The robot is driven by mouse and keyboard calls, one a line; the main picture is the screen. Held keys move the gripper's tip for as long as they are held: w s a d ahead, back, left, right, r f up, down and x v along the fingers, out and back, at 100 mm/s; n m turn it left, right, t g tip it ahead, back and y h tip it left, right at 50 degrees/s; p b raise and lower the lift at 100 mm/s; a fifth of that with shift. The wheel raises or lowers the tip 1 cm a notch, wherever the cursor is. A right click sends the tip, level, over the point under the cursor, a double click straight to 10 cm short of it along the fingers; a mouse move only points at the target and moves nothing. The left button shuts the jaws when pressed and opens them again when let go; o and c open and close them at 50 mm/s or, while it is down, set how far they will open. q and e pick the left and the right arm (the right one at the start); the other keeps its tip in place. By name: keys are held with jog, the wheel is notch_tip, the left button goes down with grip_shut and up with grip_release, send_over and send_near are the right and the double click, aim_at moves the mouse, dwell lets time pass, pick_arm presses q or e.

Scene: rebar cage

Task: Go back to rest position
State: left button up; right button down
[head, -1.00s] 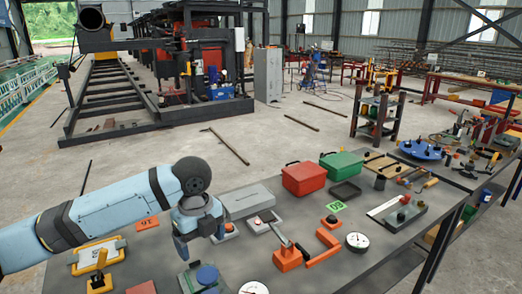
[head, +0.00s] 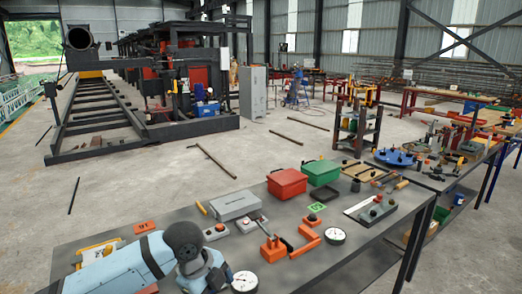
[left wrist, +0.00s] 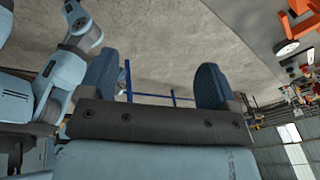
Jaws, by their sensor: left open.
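My left arm comes in at the lower left of the head view, low over the near left part of the grey workbench (head: 385,240). Its fingers are not clear in that view. In the left wrist view my left gripper (left wrist: 168,85) has its two blue pads wide apart, with nothing between them. Concrete floor and blue bars show beyond the pads. My right gripper is not clearly seen in either view.
The bench holds a red box (head: 287,184), a green box (head: 321,172), a grey case (head: 234,205), an orange clamp (head: 273,249) and a dial gauge (head: 335,236). Another gauge (head: 245,281) lies close to my left arm. Open floor (head: 150,185) lies behind the bench.

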pick_arm(q)
jog(key=s+d+f+n+t+h+p, duration=0.4)
jog(key=s+f+n, duration=0.3)
jog(key=f+n, duration=0.4)
jog(key=s+a+f+n+t+y, duration=0.2)
jog(key=s+a+f+n+t, duration=0.1)
jog(key=s, duration=0.5)
jog(key=s+a+f+n+t+y, duration=0.1)
jog(key=s+a+f+n+t, duration=0.2)
jog(key=s+a+f+n, duration=0.3)
jog(key=s+a+n, duration=0.1)
jog(key=s+a, duration=0.1)
jog(key=a, duration=0.2)
jog(key=shift+s+a+y+p, duration=0.2)
jog(key=shift+s+y+p, duration=0.1)
jog(key=shift+y, duration=0.1)
